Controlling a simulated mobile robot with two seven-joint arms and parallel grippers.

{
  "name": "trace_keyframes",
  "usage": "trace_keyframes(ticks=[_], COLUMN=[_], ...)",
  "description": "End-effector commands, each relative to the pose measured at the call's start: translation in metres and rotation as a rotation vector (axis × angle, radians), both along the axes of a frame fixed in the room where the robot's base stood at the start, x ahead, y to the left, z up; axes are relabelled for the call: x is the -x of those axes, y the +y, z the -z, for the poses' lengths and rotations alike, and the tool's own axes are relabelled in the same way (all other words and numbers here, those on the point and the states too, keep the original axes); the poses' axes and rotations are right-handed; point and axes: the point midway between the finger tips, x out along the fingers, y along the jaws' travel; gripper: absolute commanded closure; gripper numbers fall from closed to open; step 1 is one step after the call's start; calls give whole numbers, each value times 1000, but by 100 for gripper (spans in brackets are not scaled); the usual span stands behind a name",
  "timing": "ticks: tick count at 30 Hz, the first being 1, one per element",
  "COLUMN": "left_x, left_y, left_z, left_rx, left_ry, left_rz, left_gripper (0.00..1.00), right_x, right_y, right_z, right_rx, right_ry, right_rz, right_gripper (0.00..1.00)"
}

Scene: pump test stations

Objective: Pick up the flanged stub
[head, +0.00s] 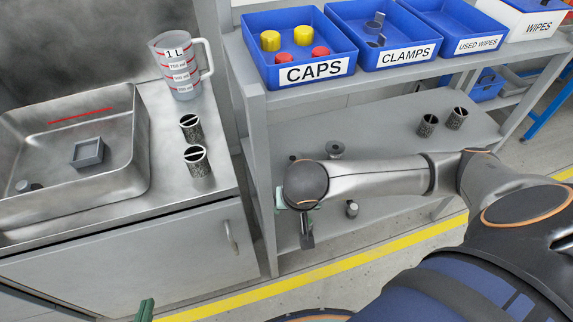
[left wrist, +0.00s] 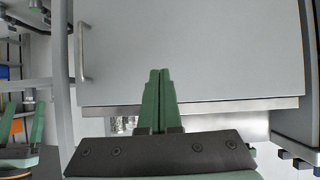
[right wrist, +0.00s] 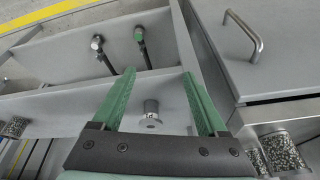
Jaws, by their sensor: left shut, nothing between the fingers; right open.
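The flanged stub (right wrist: 151,112), a short grey metal cylinder with a wider disc at one end, stands on the lower grey shelf. In the right wrist view it shows between the two green fingers of my right gripper (right wrist: 158,75), which is open and not touching it. In the head view a grey flanged piece (head: 335,149) that looks like the stub shows just behind my right arm; my right fingers are mostly hidden by the wrist. My left gripper (left wrist: 159,72) is shut and empty in front of the cabinet door; its green tip shows low in the head view (head: 146,309).
Blue bins, caps (head: 299,71) and clamps (head: 381,56), stand on the upper shelf. Dark cups (head: 428,126) stand on the lower shelf. A steel cabinet (head: 150,260) with a tray and jug is at left.

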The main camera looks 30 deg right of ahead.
Motion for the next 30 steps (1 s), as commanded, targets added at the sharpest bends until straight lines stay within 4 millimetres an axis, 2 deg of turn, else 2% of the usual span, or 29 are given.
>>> trace_keyframes(ticks=[4,13,22,25,28,29,30], left_x=[-1,-9,-14,-17,-20,-23,-30], left_y=[0,0,0,0,0,0,1], left_z=[1,-11,-20,-24,-30,-34,-48], left_rx=[0,0,0,1,2,0,-1], left_ry=[-8,-64,-104,-123,-157,-179,-235], left_rz=[1,4,5,5,6,8,14], left_gripper=[100,100,100,100,100,100,100], right_x=[-16,-65,-87,-100,-116,-116,-117], right_y=[-19,-46,-57,-64,-73,-73,-73], right_z=[-4,-4,-4,-4,-3,3,9], right_rx=[75,72,70,70,68,67,68], right_ry=[-37,-37,-36,-37,-36,-32,-31], right_rz=[-12,-10,-12,-9,-9,-11,-12], right_gripper=[24,24,24,24,24,24,24])
